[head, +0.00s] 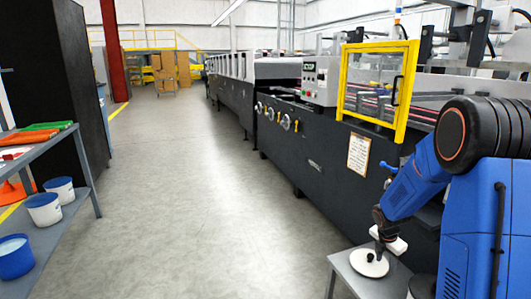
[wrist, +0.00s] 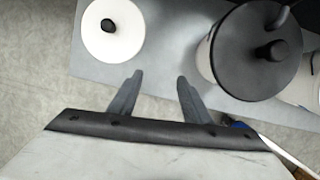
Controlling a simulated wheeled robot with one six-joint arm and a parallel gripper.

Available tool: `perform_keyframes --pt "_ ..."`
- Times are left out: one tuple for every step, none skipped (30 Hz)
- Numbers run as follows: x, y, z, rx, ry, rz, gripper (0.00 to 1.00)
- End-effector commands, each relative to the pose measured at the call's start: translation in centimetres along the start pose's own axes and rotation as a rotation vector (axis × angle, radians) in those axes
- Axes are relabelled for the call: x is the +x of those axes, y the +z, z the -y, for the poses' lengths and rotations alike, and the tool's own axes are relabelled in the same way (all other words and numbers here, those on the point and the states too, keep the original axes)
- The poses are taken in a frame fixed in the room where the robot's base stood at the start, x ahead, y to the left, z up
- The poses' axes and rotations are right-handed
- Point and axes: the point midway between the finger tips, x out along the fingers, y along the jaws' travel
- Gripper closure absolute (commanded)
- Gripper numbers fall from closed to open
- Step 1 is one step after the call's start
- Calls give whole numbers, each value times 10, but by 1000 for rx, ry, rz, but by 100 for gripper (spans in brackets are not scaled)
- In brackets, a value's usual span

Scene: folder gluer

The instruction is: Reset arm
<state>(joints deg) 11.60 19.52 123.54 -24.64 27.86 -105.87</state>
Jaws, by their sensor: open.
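My gripper (wrist: 157,85) is open in the wrist view, its two grey fingers apart with nothing between them. It is over the edge of a small grey table (wrist: 165,60). A white round lid with a black knob (wrist: 112,48) lies on the table, left of the fingers. A pot with a dark lid and black knob (wrist: 255,75) stands to their right. In the head view my blue arm reaches down at the right, and my gripper (head: 380,243) is low, near the white lid (head: 369,265) on the grey table (head: 345,272); the fingers are too small to make out there.
A long dark folder gluer (head: 325,150) with a yellow-framed guard (head: 375,85) runs behind the table. A shelf (head: 45,235) with white and blue buckets (head: 15,257) stands at the left. The floor (head: 190,190) between them is clear.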

Motion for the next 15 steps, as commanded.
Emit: perform_keyframes --pt "-6 -1 1 18 4 2 56" --pt "-10 -1 1 32 6 3 56" --pt "-15 -2 2 52 9 4 56" --pt "-19 -3 3 67 10 5 56" --pt "-24 -4 4 84 13 6 56" --pt "-30 -5 6 106 15 7 56" --pt "-35 -6 7 126 17 7 56" --pt "-40 -8 8 145 19 8 56" --pt "-47 -10 10 174 23 8 56" --pt "-53 -12 12 198 26 8 56" --pt "-60 -13 13 223 30 9 56" --pt "-70 -16 16 261 35 9 56" --pt "-78 -18 19 293 39 10 56" --pt "-86 -21 21 327 44 9 56" --pt "-97 -25 26 377 50 7 56"
